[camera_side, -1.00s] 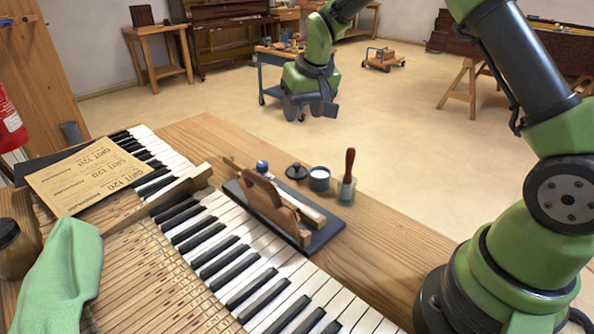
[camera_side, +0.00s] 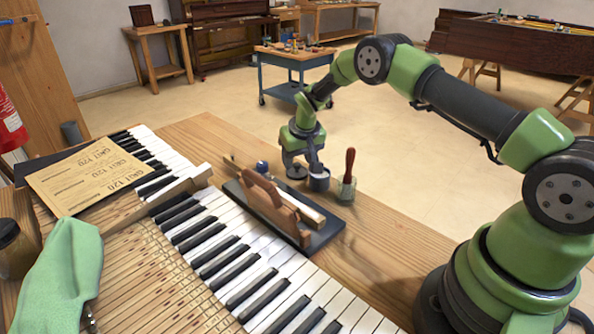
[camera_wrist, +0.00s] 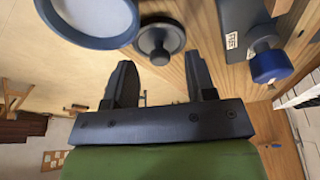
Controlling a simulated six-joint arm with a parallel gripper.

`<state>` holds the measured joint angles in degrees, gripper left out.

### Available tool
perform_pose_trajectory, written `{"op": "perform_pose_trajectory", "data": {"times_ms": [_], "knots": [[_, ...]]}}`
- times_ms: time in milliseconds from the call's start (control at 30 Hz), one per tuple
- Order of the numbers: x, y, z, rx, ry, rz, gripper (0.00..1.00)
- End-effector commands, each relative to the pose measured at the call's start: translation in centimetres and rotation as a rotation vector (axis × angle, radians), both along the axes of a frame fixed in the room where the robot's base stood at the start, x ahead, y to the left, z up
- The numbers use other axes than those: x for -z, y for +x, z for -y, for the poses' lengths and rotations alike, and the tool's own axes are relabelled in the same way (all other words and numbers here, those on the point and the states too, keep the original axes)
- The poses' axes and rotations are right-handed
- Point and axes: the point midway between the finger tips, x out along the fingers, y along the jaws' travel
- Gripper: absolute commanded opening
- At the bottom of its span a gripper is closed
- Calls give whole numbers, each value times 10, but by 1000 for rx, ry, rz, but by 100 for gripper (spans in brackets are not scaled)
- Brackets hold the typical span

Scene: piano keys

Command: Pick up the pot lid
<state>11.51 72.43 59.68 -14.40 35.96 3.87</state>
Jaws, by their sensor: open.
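The pot lid (camera_wrist: 160,40) is a small dark round disc with a knob on top. It lies flat on the wooden bench, just beyond my fingertips in the wrist view. In the side view it is mostly hidden by my gripper (camera_side: 304,164). My gripper (camera_wrist: 160,72) is open and empty. Its two fingers point toward the lid, which sits about midway between them sideways. The blue-grey pot (camera_side: 319,181) with pale contents stands right beside the lid. Its rim (camera_wrist: 128,38) shows at the upper left of the wrist view.
A glass jar with a brush (camera_side: 347,187) stands right of the pot. A dark tray (camera_side: 325,235) holding wooden tools lies in front. A blue-capped tool (camera_wrist: 270,66) is right of the lid in the wrist view. Piano keys (camera_side: 230,245) fill the foreground. Bare bench (camera_side: 385,235) lies to the right.

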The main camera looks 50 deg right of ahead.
Motion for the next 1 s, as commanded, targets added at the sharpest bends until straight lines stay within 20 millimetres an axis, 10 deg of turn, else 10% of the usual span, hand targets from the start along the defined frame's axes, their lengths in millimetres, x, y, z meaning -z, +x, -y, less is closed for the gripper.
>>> {"op": "perform_pose_trajectory", "data": {"times_ms": [400,633,1000], "knots": [[16,5,2,0,1,1,51],[16,5,2,0,1,1,0],[14,5,2,0,0,2,0]]}}
